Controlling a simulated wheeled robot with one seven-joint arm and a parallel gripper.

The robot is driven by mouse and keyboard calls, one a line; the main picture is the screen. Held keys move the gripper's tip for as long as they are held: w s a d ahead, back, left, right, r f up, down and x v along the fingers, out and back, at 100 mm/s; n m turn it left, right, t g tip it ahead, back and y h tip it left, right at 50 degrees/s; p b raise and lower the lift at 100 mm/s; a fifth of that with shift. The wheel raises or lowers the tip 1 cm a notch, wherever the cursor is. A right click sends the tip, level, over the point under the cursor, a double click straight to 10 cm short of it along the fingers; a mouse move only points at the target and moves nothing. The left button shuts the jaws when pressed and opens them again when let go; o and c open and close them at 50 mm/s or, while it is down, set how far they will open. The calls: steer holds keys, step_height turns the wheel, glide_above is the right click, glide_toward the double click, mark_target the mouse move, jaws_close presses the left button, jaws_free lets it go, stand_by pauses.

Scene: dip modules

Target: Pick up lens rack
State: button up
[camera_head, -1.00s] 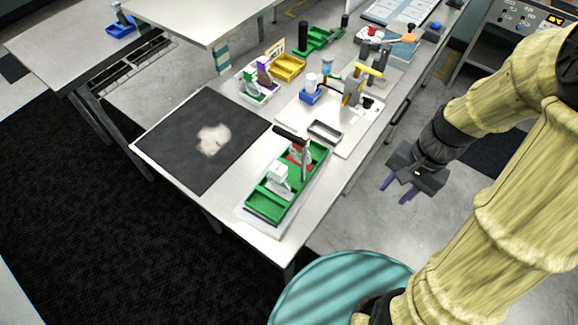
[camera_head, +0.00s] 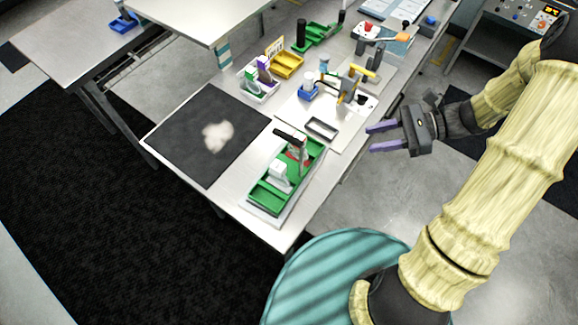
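A long green compartmented rack (camera_head: 265,197) lies on a pale board near the front corner of the bench; it looks like the lens rack, though I cannot be sure. A white block (camera_head: 279,172) stands in it, and a grey and red upright with a black bar on top (camera_head: 290,135) rises at its far end. My gripper (camera_head: 370,138) is open and empty, with two purple fingers pointing left. It appears to the right of the rack, past the bench's edge, apart from everything.
A small grey frame (camera_head: 321,129) lies just beyond the rack. A dark mat (camera_head: 185,145) with a pale patch covers the bench to the left. Blue, yellow and green bins, including a yellow bin (camera_head: 287,65), and upright tools stand farther back.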

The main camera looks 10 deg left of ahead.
steer(key=p+x, duration=0.3)
steer(key=x, duration=0.8)
steer(key=shift+a+f+p, duration=0.2)
steer(key=shift+a+p, duration=0.05)
steer(key=shift+p, duration=0.05)
steer(key=shift+s, duration=0.15)
steer(key=p+x, duration=0.2)
steer(key=x, duration=0.1)
steer(key=p+x, duration=0.1)
steer(key=x, duration=0.1)
steer(key=shift+w+f, duration=0.25)
steer(key=shift+f, duration=0.2)
jaws_close()
stand_by(0.9)
